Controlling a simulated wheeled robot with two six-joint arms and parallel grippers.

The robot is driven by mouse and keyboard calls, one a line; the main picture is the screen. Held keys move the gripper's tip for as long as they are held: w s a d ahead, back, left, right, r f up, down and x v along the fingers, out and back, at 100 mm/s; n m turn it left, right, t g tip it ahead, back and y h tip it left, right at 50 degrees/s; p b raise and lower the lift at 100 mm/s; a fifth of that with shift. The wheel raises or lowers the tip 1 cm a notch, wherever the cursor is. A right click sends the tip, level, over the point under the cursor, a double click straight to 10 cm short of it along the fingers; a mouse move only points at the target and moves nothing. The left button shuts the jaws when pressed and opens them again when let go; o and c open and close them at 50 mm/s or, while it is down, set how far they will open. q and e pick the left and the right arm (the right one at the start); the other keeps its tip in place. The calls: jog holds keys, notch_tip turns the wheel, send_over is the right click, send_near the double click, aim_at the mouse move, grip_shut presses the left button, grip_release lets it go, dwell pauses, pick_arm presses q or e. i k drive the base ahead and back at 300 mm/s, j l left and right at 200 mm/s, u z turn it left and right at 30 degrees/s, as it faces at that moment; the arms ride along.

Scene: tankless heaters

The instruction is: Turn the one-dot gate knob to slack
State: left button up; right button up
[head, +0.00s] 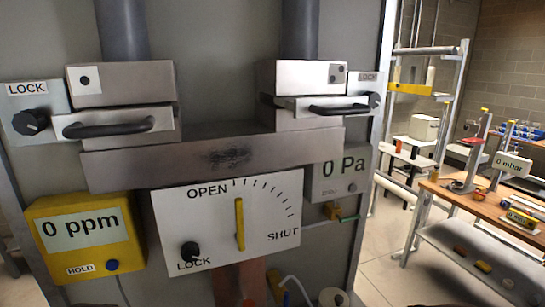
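The one-dot gate (118,83) is a metal block at the upper left, marked with a single black dot on a white tag. Its drawer-like front has a dark bar handle (108,129). Left of it a grey plate labelled LOCK carries a round black knob (31,122). The knob's pointer direction is too small to read surely, and no slack label is legible. Neither gripper is in view.
A two-dot gate (295,78) with its own LOCK knob (374,100) is at the right. Below are an OPEN–SHUT dial panel (270,218), a yellow 0 ppm meter (85,235) and a grey 0 Pa meter (340,172). A bench (480,204) stands farther right.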

aim_at(28, 121)
jog(key=k+j+u, duration=0.1)
jog(key=u, duration=0.3)
jog(key=j+u, duration=0.15)
jog(key=u, duration=0.25)
jog(key=j+u, duration=0.15)
jog(key=u, duration=0.2)
jog(key=k+j, duration=0.05)
